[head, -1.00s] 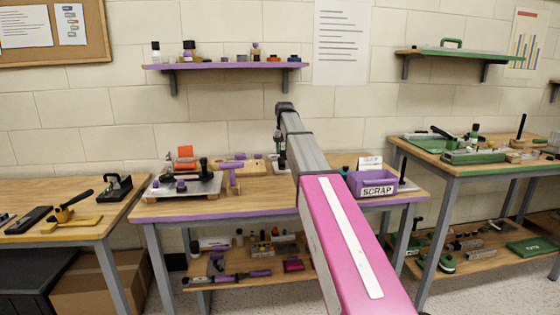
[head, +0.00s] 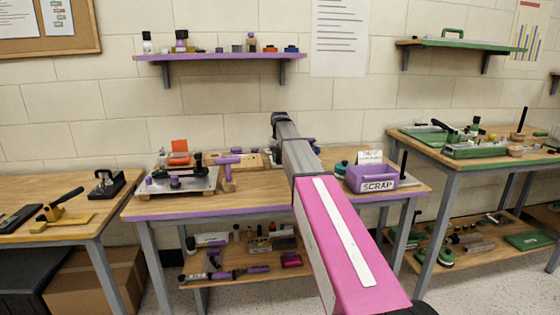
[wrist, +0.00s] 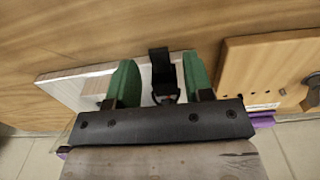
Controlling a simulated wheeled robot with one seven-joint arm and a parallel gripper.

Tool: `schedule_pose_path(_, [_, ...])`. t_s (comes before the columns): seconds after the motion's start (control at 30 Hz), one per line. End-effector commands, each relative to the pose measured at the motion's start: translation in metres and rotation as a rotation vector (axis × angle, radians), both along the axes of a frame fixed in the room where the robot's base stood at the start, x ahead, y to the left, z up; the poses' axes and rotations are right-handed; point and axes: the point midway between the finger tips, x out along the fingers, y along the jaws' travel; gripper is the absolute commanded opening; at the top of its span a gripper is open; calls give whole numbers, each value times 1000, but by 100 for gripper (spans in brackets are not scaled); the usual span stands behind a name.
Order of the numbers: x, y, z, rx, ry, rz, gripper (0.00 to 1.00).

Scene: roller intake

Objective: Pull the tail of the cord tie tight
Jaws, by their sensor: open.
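In the wrist view my gripper (wrist: 160,76) is open, its two green fingers apart. A black upright part (wrist: 161,62) shows between the fingers, with a dark rounded piece at its lower end. It is in front of a pale plate (wrist: 70,88); I cannot tell whether the fingers touch anything. I cannot make out the cord tie or its tail for certain in either view. In the head view my arm covers the back middle of the purple-edged bench (head: 240,207), and my gripper is hidden behind it.
A metal plate with black clamps (head: 178,182) and a purple-topped mallet-like tool (head: 228,172) are on the bench's left. The purple SCRAP bin (head: 372,178) is right of my arm. A wooden board (wrist: 275,65) stands right of my fingers in the wrist view.

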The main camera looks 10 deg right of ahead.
Motion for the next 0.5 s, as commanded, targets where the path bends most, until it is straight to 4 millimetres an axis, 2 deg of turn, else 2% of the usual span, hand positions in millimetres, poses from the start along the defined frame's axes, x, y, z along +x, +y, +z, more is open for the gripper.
schedule_pose_path(0.13, [0,0,-8,0,-1,0,47])
schedule_pose_path(0.4, [0,0,-10,0,-1,0,47])
schedule_pose_path(0.43, [0,0,-10,0,-1,0,44])
schedule_pose_path(0.5, [0,0,-9,0,-1,0,21])
